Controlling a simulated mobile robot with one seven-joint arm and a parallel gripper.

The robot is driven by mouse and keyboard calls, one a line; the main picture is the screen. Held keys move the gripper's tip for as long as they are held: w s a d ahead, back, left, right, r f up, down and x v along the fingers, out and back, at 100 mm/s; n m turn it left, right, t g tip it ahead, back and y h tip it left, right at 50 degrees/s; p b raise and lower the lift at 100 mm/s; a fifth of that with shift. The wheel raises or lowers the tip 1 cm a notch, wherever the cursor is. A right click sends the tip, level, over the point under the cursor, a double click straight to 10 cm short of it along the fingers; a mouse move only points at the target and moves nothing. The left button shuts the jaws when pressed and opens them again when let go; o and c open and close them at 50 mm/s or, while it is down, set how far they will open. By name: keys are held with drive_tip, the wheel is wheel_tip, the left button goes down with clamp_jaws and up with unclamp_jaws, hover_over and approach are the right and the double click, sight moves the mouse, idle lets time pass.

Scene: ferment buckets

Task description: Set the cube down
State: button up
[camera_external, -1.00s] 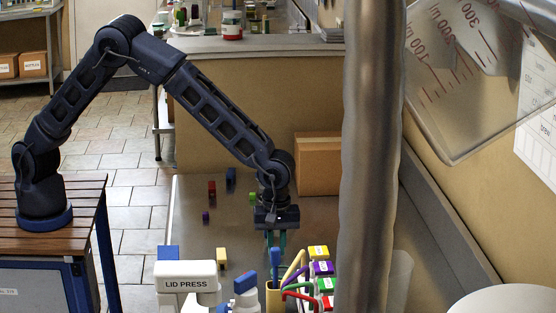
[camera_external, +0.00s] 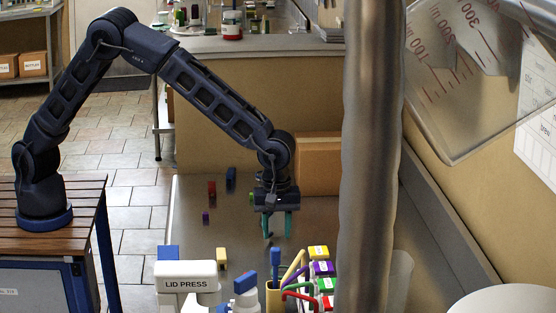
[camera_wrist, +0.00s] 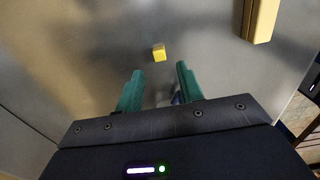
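A small yellow cube (camera_wrist: 159,52) rests on the grey metal counter in the wrist view, just beyond and between my fingertips, touching neither. I cannot make it out in the external view. My gripper (camera_external: 279,238) points down over the counter, its two teal fingers spread apart. In the wrist view my gripper (camera_wrist: 160,72) is open with no cube held between the fingers. A small dark patch shows below the fingers in the external view; I cannot tell what it is.
A yellow block (camera_external: 221,258) stands on the counter to the left. Red (camera_external: 212,188), blue (camera_external: 231,178) and purple (camera_external: 206,217) blocks lie farther back. A lid press (camera_external: 186,275) and a utensil holder (camera_external: 274,298) stand in front. A cardboard box (camera_external: 318,163) is behind.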

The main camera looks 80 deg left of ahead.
drive_tip(key=s+a+r+m, duration=0.25)
drive_tip(key=a+r, duration=0.25)
drive_tip(key=r, duration=0.4)
drive_tip(key=s+a+r+m, duration=0.1)
drive_tip(key=s+a+r, duration=0.35)
drive_tip(key=r, duration=0.45)
drive_tip(key=s+a+r+m+t+h, duration=0.15)
drive_tip(key=s+a+r+m, duration=0.35)
drive_tip(key=s+a+r, duration=0.55)
drive_tip(key=s+a+f+m+t, duration=0.1)
drive_tip(key=s+a+m, duration=0.2)
drive_tip(key=s, duration=0.6)
drive_tip(key=s+a+m+t+y, duration=0.1)
drive_tip(key=s+a+m, duration=0.2)
drive_tip(key=s, duration=0.7)
drive_tip(key=s+a+f+m+t, duration=0.1)
drive_tip(key=s+a+m, duration=0.2)
drive_tip(key=s+a, duration=0.3)
drive_tip(key=s, duration=0.4)
drive_tip(key=shift+s+a+f, duration=0.15)
drive_tip(key=shift+a+f, duration=0.2)
drive_tip(key=shift+a, duration=0.05)
